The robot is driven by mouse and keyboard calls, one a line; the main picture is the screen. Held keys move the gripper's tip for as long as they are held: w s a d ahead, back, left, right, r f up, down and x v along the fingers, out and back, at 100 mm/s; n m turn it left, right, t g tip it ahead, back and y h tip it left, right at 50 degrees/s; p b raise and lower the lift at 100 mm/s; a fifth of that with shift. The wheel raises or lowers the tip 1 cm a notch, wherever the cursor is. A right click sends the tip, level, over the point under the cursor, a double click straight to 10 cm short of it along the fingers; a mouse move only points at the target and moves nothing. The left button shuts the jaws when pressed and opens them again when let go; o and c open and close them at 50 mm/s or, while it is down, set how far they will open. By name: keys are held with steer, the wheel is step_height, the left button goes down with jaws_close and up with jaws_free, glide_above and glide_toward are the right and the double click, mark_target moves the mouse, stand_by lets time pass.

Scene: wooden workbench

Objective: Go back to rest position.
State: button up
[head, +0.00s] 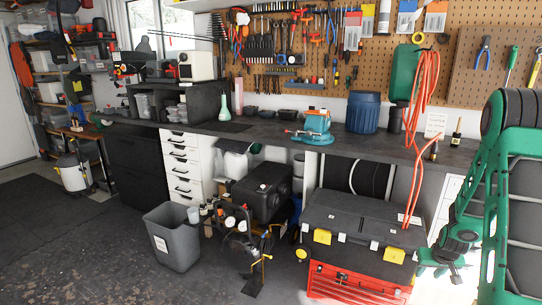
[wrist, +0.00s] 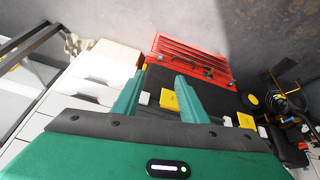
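My gripper (wrist: 160,78) shows in the wrist view as two green fingers spread apart, with nothing held between them. Beyond the fingers are the dark toolbox and its yellow latches. In the head view my green and black arm fills the right side. My gripper (head: 453,271) hangs low there, beside the right end of the toolbox stack, clear of the workbench top (head: 265,131). I cannot tell the exact gap to the toolbox.
A black toolbox (head: 350,214) sits over a red tool chest (head: 350,285), which also shows in the wrist view (wrist: 190,60). A compressor (head: 235,220) and grey bin (head: 172,240) stand left of them. A red hose (head: 420,90) hangs over the bench. Floor at left is open.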

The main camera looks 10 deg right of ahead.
steer(key=s+a+r+g, duration=0.1)
steer(key=s+a+r, duration=0.2)
steer(key=r, duration=0.3)
steer(key=s+a+r, duration=0.2)
steer(key=s+r, duration=0.1)
steer(key=r, duration=0.2)
steer(key=s+a+r+g+y, duration=0.1)
steer(key=s+a+r, duration=0.4)
steer(key=s, duration=0.3)
steer(key=s+a+r+m+g+y, duration=0.1)
steer(key=s+a+r, duration=0.4)
steer(key=s, duration=0.4)
steer(key=s+a+r+m+g, duration=0.1)
steer(key=s+a+r, duration=0.4)
steer(key=s+a, duration=0.2)
steer(key=shift+s+y, duration=0.4)
steer(key=shift+s, duration=0.85)
steer(key=shift+w+f, duration=0.2)
steer(key=shift+w, duration=0.4)
